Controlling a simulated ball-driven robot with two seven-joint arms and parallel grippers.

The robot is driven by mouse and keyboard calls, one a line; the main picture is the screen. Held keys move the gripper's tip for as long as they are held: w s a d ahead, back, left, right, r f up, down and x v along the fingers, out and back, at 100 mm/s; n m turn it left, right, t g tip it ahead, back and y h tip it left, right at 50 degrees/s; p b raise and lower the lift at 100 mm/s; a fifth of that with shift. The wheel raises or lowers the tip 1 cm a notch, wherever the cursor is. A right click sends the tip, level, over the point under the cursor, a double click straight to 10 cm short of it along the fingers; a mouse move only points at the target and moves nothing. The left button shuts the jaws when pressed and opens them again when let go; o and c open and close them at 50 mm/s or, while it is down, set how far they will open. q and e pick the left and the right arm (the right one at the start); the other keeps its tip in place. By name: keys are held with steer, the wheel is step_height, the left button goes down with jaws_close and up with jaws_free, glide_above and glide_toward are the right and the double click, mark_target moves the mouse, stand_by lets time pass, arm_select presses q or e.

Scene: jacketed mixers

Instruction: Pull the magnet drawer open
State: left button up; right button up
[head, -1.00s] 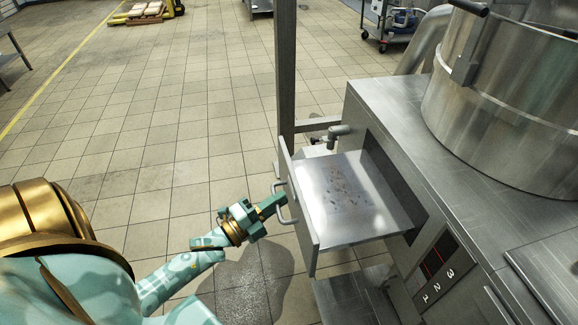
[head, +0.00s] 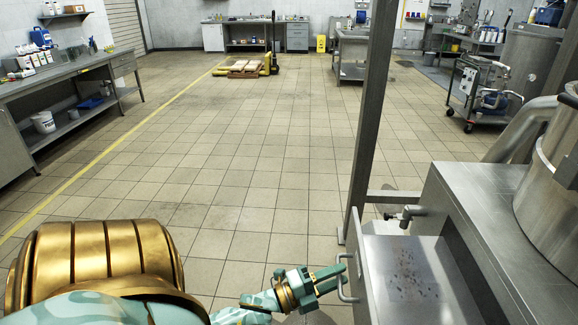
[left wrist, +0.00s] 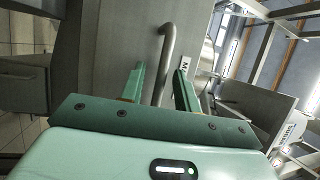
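The magnet drawer (head: 410,278) stands pulled out of the steel housing at the lower right of the head view. Small dark bits lie on its inside surface. Its curved bar handle (head: 346,284) is on the front panel. My left gripper (head: 338,276) is at this handle. In the left wrist view the left gripper (left wrist: 160,82) has its two green fingers apart, with the handle (left wrist: 167,55) running between them and gaps visible. A label with an M is on the panel beside one finger. My right gripper is not in view.
The steel housing (head: 478,220) and a large mixer vessel (head: 556,165) stand at the right. A steel post (head: 372,110) rises behind the drawer. A wheeled cart (head: 485,90) is farther back. The tiled floor left of the drawer is clear.

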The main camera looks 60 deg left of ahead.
arm_select(q)
steer(key=v, duration=1.5)
steer(key=shift+s, duration=0.15)
